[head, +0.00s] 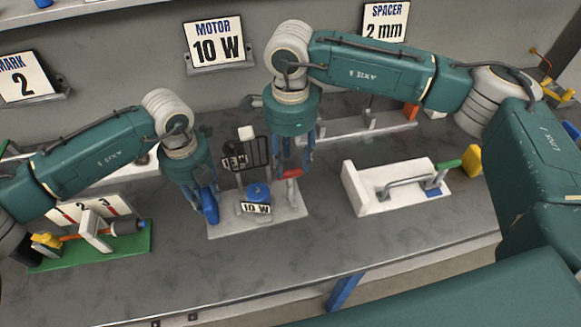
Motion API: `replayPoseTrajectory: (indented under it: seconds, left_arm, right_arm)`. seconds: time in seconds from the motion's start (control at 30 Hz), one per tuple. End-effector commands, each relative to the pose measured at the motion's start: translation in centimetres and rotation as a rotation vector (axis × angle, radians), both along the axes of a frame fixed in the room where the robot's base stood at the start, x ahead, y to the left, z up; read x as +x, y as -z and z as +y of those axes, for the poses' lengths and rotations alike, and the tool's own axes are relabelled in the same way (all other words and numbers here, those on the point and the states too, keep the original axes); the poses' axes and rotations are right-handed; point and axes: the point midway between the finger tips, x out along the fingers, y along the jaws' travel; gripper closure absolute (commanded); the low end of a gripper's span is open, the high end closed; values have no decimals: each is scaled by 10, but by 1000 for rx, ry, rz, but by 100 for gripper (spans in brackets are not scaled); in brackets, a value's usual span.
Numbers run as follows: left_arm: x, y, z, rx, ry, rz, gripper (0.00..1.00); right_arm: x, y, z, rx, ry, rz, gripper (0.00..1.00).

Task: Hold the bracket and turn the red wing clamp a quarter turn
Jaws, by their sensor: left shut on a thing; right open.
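A light grey base plate (235,231) lies mid-bench with a small blue motor (258,190) labelled 10 W. The red wing clamp (292,173) shows at the plate's right side, partly hidden by my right gripper (292,168). That gripper points down, open, with its fingers around or just beside the clamp; I cannot tell if they touch. My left gripper (204,207) points down at the plate's left side, shut on an upright bright blue piece (210,206), apparently the bracket. Its fingers hide part of that piece.
A green board (135,245) with a numbered fixture stands at left. A white block (360,190) with a grey handle and green-gripped tool is at right. A dark wire rack (252,153) stands behind the motor. The bench front is clear.

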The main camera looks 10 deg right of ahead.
Motion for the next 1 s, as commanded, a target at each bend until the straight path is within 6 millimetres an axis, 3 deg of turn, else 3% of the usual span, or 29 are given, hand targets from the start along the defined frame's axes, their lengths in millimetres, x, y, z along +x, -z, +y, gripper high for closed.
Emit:
replayPoseTrajectory:
  seconds: [0.23,0.6,0.83,1.0]
  left_arm:
    - [1,-1,0,0,-1,-2,100]
    - [1,-1,0,-1,-1,-2,100]
    - [1,-1,0,-1,-1,-2,100]
    - [1,-1,0,-1,-1,-1,100]
  right_arm:
    - [0,31,0,0,0,0,58]
    - [0,38,0,-1,0,-1,58]
    - [0,37,0,0,0,-1,100]
    - [0,37,0,0,4,-1,100]
